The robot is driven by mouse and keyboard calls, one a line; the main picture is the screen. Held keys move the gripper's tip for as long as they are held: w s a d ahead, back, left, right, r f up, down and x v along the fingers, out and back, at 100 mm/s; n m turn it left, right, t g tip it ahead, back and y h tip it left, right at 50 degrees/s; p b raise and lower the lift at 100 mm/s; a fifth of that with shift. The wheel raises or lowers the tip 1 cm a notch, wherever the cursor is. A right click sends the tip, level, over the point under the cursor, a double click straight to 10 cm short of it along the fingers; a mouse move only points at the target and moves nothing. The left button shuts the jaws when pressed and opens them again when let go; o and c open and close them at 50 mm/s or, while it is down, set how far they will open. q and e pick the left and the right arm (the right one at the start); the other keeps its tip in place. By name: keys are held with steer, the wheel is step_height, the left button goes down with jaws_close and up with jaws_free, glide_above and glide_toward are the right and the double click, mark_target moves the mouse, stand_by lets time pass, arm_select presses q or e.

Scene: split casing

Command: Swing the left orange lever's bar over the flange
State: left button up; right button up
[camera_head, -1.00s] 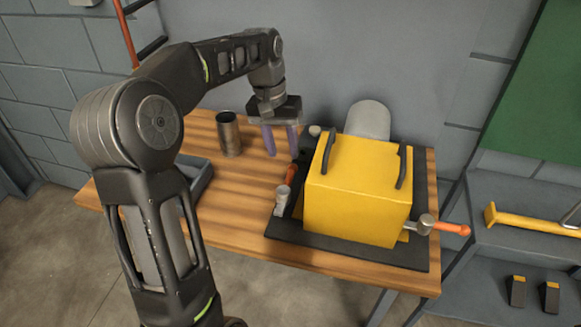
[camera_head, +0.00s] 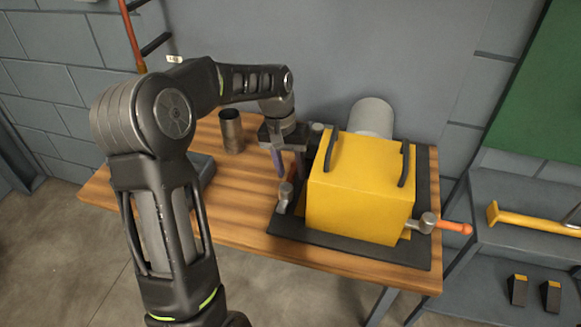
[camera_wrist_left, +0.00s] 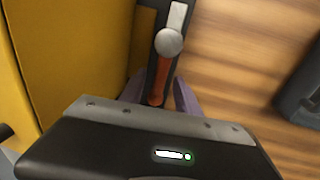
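The yellow casing (camera_head: 360,200) has two dark handles on top and sits on a black flange plate (camera_head: 340,250) on the wooden bench. The left lever stands at its left side, with a grey pivot (camera_head: 284,192) and an orange bar, which shows in the left wrist view (camera_wrist_left: 161,82). The bar lies along the casing's side, pointing back. My left gripper (camera_head: 286,166) points down over the bar. In the left wrist view its purple fingers (camera_wrist_left: 158,98) are apart, one on each side of the bar's end; contact cannot be told. My right gripper is not in view.
A second orange lever (camera_head: 452,227) sticks out to the right of the casing. A metal cup (camera_head: 231,131) and a grey tray (camera_head: 201,170) stand on the bench to the left. A grey cylinder (camera_head: 372,117) is behind the casing. The bench's front left is clear.

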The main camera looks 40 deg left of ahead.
arm_select(q)
steer(key=shift+c, duration=0.6)
jaws_close()
stand_by(0.7)
